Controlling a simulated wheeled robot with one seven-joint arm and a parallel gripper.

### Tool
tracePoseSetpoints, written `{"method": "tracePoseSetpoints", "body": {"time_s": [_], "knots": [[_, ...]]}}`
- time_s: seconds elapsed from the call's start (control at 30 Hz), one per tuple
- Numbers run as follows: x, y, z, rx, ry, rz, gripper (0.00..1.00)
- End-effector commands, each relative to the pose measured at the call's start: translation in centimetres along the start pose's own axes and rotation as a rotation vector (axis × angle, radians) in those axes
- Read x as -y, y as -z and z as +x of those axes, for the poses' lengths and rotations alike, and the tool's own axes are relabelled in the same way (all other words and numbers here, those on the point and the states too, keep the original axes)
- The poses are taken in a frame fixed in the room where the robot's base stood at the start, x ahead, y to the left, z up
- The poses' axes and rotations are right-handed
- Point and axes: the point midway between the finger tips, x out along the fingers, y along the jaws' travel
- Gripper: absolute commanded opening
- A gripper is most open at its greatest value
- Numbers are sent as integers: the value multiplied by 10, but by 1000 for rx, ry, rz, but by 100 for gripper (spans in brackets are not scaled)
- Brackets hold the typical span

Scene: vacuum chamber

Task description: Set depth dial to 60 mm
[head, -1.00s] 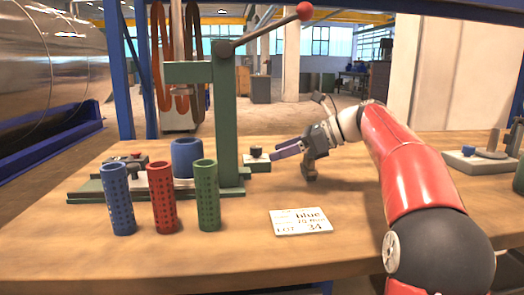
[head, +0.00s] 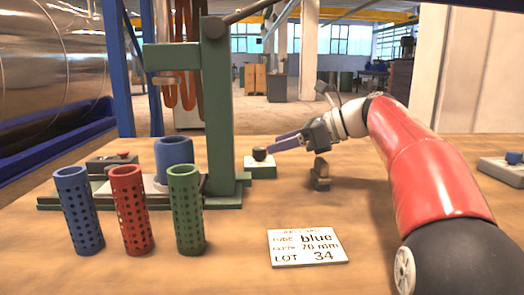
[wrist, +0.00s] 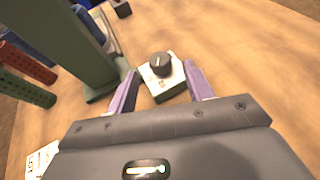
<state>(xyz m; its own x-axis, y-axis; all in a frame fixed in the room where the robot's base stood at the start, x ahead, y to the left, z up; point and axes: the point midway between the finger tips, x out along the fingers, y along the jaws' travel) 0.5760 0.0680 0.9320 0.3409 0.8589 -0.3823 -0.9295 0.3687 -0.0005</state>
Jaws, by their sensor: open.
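The depth dial (head: 259,153) is a dark round knob with a pale pointer line, on a small white and green block beside the green press. In the wrist view the knob (wrist: 160,63) lies between and slightly beyond the two purple fingers. Its scale marks are too small to read. My gripper (head: 274,147) is open and empty, just right of the knob in the head view. In the wrist view my gripper (wrist: 159,73) has a finger on each side of the block, apart from the knob.
The green press (head: 219,110) stands left of the dial, with a blue cup (head: 174,155) on its base. Blue (head: 78,210), red (head: 131,210) and green (head: 186,210) perforated tubes stand in front. A card (head: 307,248) reads blue, apparently 70 mm, lot 34. A small stand (head: 320,176) is under my wrist.

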Motion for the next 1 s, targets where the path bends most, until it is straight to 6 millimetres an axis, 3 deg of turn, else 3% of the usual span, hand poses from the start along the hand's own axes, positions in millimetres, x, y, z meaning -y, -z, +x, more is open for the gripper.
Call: {"method": "tracePoseSetpoints", "body": {"time_s": [0.3, 0.7, 1.0], "knots": [[-1, 1, 51, -1, -5, -1, 52], [0, 1, 61, -1, -1, 0, 52], [0, 1, 61, -1, -1, 0, 15]]}}
